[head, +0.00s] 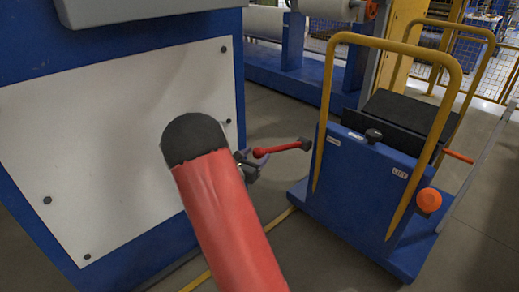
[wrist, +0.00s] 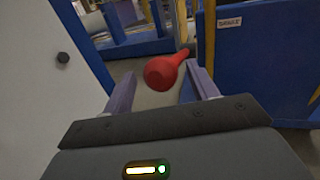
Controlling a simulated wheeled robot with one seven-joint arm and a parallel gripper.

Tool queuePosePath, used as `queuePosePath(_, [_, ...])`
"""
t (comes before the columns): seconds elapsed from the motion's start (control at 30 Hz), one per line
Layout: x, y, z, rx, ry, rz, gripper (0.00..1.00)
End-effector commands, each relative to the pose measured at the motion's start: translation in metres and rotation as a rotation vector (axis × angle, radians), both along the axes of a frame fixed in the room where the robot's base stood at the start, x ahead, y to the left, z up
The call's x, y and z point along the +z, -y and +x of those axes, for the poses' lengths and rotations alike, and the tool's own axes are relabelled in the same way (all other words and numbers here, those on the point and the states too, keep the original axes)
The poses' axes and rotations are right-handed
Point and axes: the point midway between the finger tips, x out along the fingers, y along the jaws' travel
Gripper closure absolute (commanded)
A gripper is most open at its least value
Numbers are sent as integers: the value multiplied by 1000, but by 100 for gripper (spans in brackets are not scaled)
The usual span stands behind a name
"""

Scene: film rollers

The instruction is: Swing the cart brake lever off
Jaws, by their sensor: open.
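The red brake lever (head: 283,149) sticks out to the left from a dark pivot on the left side of the blue cart (head: 350,195). My gripper (head: 248,166) is at the lever's free end, partly hidden behind my red arm in the head view. In the wrist view the lever's rounded red end (wrist: 162,72) lies between the tips of my open gripper (wrist: 160,70), with its shaft running away up and right. Gaps show between the red end and the fingers, the smaller one at the right finger. I cannot tell whether that finger touches it.
A blue cabinet with a white panel (head: 100,150) stands close on the left. Bare floor (head: 300,250) lies between cabinet and cart.

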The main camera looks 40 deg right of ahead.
Motion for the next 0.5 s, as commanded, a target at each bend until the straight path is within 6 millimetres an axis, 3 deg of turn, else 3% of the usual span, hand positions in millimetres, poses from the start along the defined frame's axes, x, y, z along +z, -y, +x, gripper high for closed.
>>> queuePosePath(0.2, [0,31,11,-2,0,0,41])
queuePosePath(0.5, [0,41,15,-1,1,1,41])
